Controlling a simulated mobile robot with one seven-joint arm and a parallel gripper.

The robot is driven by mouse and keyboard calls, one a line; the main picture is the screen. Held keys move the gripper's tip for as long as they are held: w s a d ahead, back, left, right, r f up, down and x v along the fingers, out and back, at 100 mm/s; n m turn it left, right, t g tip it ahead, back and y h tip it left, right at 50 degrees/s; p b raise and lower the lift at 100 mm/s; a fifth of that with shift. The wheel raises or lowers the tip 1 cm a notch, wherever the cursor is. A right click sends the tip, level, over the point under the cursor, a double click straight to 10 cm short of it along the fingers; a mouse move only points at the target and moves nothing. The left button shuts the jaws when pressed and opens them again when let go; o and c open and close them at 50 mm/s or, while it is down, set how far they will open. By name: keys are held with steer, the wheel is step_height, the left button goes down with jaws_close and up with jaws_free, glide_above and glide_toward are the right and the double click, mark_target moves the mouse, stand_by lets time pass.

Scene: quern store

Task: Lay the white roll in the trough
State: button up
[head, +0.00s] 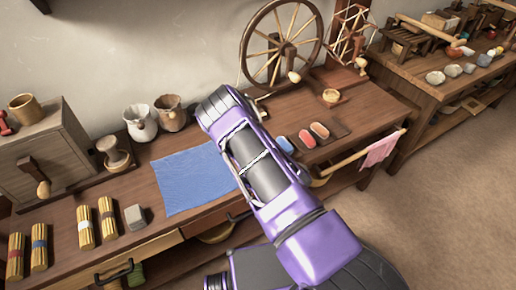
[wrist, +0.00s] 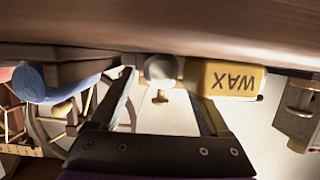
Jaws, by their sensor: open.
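In the wrist view, which looks upside down, my gripper (wrist: 158,76) is open, its two dark fingers reaching toward the bench top. A pale round end, which looks like the white roll (wrist: 160,67), sits between the fingertips; I see no clear contact. A blue roll (wrist: 45,84) lies on a dark holder at the left. In the head view, the blue roll (head: 285,145), a red roll (head: 307,139) and an orange roll (head: 320,130) lie in a dark tray (head: 340,130), which may be the trough. My arm hides my fingers and the white roll there.
A tan block marked WAX (wrist: 225,78) is close beside the right finger. The spinning wheel (head: 282,45) stands behind my arm. A blue cloth (head: 190,182), jugs (head: 140,123) and banded bundles (head: 85,228) are to the left. The cloth area is clear.

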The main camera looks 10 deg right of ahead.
steer(key=shift+c, duration=0.3)
jaws_close()
steer(key=shift+r, duration=0.1)
